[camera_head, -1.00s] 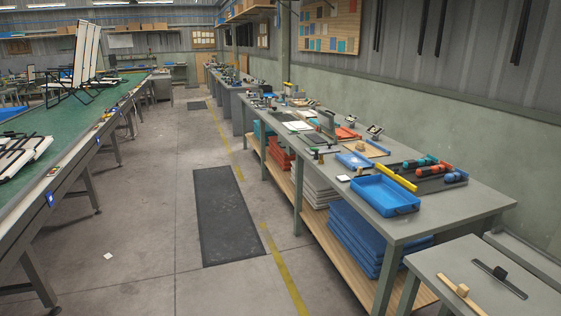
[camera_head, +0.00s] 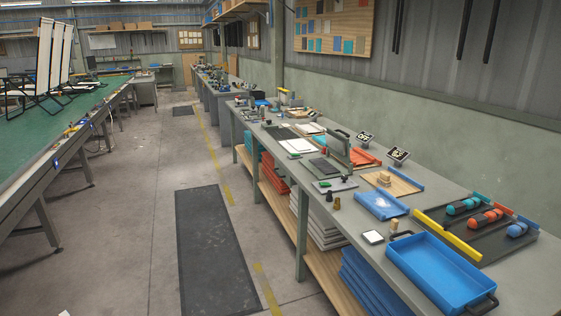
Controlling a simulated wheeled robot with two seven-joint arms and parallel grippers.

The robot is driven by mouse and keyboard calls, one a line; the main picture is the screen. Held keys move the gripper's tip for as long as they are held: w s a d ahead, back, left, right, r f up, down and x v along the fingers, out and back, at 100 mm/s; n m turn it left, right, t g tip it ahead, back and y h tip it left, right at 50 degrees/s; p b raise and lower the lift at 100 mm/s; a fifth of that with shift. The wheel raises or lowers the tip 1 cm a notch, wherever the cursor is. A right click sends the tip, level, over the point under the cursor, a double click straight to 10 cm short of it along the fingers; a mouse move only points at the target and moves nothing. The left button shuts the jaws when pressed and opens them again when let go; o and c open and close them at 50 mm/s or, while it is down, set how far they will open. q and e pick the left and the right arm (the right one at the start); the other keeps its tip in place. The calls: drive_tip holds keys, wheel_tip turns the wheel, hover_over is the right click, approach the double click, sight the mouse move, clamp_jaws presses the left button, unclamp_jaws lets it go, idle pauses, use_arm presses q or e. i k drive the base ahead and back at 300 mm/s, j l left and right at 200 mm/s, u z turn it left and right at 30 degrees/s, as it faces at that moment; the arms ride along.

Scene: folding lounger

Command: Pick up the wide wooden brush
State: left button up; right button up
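No wide wooden brush can be made out for sure in the current head view. A long wooden bar with a small block on it, possibly the brush, showed on a low grey table at the lower right one second ago. That table is now out of view. Neither of my grippers shows in the head view.
A long grey workbench (camera_head: 353,262) runs along the right wall. It carries a deep blue tray (camera_head: 440,270), a small blue tray (camera_head: 382,204), a wooden board with blocks (camera_head: 404,186) and several tools. A green-topped conveyor (camera_head: 30,135) stands left. The floor aisle with a dark mat (camera_head: 213,250) is clear.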

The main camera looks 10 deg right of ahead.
sight(384, 178)
drive_tip(key=i+j+z, duration=0.1)
drive_tip(key=i+z, duration=0.35)
drive_tip(key=i+j+z, duration=0.25)
drive_tip(key=i+z, duration=0.15)
drive_tip(key=i+j+z, duration=0.45)
